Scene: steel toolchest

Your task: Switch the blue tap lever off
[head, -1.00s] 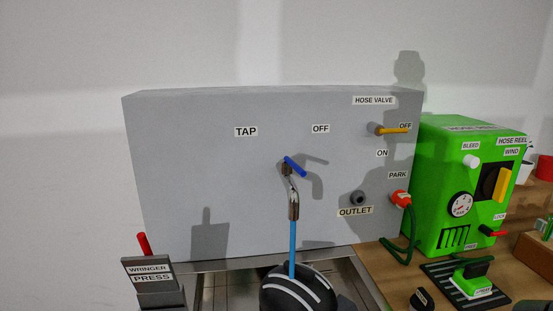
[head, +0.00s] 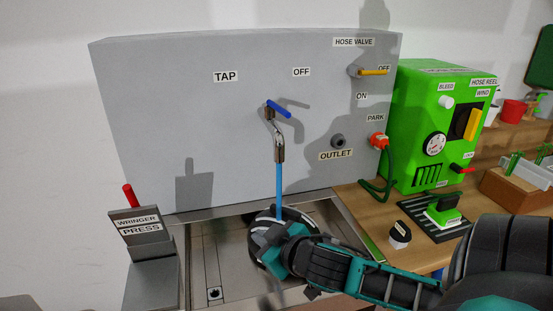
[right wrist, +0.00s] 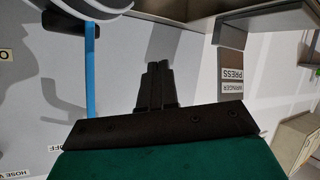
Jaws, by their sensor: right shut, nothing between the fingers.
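The blue tap lever (head: 280,108) sits on top of the metal tap spout (head: 278,143) on the grey panel, slanting down to the right. The OFF label (head: 301,72) is above and right of it. A straight blue stream (head: 279,190) runs down from the spout; it also shows in the right wrist view (right wrist: 90,70). My right gripper (head: 258,246) is low in front of the sink, well below the lever and apart from it. In the right wrist view its fingers (right wrist: 158,66) are together and empty. The lever cannot be made out there. My left gripper is out of view.
A dark round object (head: 261,215) with pale stripes lies in the sink under the stream, partly behind my right gripper. The yellow hose valve lever (head: 373,72) and green hose reel box (head: 414,105) stand right. The wringer press (head: 139,225) stands left.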

